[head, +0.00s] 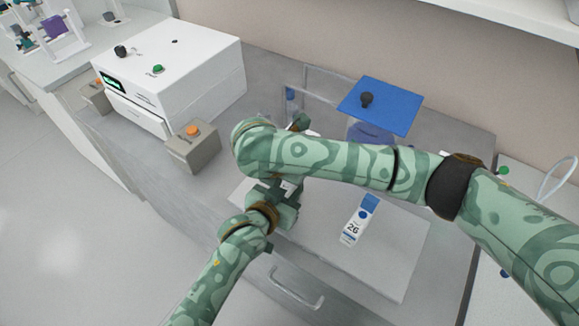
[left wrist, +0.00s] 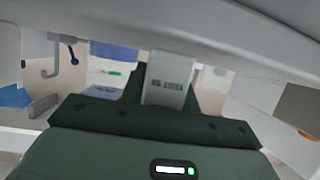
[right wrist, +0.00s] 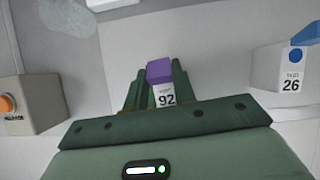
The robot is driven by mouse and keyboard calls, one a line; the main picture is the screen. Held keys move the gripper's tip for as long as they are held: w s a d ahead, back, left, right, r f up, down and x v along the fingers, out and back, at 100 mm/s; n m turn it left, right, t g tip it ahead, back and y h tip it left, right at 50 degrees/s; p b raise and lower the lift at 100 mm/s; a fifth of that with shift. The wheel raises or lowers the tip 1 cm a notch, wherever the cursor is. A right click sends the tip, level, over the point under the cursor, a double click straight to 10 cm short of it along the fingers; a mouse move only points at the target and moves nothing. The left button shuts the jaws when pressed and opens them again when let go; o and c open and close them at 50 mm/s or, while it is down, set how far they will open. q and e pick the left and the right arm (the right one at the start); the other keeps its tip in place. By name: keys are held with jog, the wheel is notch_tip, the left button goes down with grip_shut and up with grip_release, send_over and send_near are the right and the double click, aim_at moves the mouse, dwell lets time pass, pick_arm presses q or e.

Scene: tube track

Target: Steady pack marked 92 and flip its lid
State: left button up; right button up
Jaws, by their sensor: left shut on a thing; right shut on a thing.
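In the right wrist view the pack marked 92 (right wrist: 165,97) is white with a purple lid (right wrist: 159,70). It stands between the fingers of my right gripper (right wrist: 160,88), which is shut on it. The lid looks closed, but the fingers partly cover it. In the left wrist view my left gripper (left wrist: 165,90) is shut on a white pack (left wrist: 168,75) whose label is too blurred to read. I cannot tell if it is the same pack. In the head view my left gripper (head: 274,194) is low over the bench; my right gripper is mostly hidden by the arms.
A white pack marked 26 with a blue lid (head: 359,221) stands on the pale board (head: 392,262) to the right. A box with an orange button (head: 192,147) and a white machine (head: 172,74) are at the left. A blue panel with a black knob (head: 379,106) is behind.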

jog(key=shift+s+t, duration=0.1)
jog(key=shift+t, duration=0.2)
jog(key=o, duration=1)
jog(key=shift+a, duration=0.1)
jog(key=shift+v, duration=5.95)
jog(key=shift+a+f, duration=0.1)
